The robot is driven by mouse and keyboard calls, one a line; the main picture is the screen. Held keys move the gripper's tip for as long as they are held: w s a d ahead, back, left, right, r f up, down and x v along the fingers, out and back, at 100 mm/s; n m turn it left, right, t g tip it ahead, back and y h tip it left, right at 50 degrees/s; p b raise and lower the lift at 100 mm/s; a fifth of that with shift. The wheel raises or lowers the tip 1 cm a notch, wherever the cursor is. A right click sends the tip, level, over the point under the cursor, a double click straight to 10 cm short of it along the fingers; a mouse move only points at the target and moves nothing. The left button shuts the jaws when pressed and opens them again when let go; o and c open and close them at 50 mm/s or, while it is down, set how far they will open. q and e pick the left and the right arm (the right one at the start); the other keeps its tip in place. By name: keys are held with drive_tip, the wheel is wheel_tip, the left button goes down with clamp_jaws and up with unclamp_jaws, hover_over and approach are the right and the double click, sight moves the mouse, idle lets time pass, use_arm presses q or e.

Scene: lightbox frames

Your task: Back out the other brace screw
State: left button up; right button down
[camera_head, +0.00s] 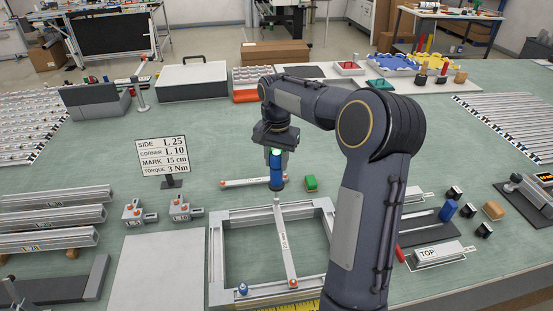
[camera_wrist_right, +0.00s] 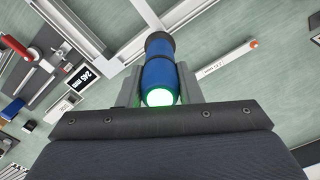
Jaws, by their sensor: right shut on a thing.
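My right gripper (camera_head: 275,150) is shut on a blue driver (camera_head: 277,172) with a dark lower end and a lit green top. The driver also shows in the right wrist view (camera_wrist_right: 160,72), between the fingers. It stands upright just behind the far rail of the grey metal frame (camera_head: 217,260). A thin brace (camera_head: 285,240) runs across the frame. Its near end carries an orange-red screw (camera_head: 292,283). Its far end lies near the driver's foot; I cannot tell whether they touch. My left gripper is out of view.
Two grey clamps (camera_head: 180,209) and stacked rails (camera_head: 50,218) lie left. A sign (camera_head: 163,157) stands behind them. A pale panel (camera_head: 160,272) lies left of the frame.

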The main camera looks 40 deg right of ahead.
sight(276, 179)
drive_tip(key=shift+f+b, duration=0.75)
drive_tip(key=shift+f, duration=0.4)
drive_tip(key=shift+s+f, duration=0.1)
drive_tip(key=shift+f, duration=0.1)
idle(1.1)
drive_tip(key=shift+r, duration=0.1)
